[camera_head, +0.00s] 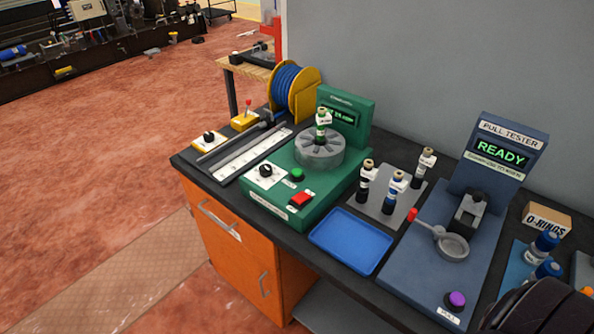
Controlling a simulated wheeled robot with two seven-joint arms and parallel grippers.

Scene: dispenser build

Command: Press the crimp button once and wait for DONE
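The green crimping machine (335,190) stands on the dark bench. A small upright bottle-like piece (320,132) with a pale label is in the middle of its round grey head (319,155). Neither of my grippers shows.
A blue tray (350,240) lies in front. Several similar pieces stand on a grey plate (405,208). The blue pull tester (430,265) reads READY, with a purple button (456,299). A yellow spool (295,92) of blue hose stands behind. A dark rounded shape covers the lower right corner.

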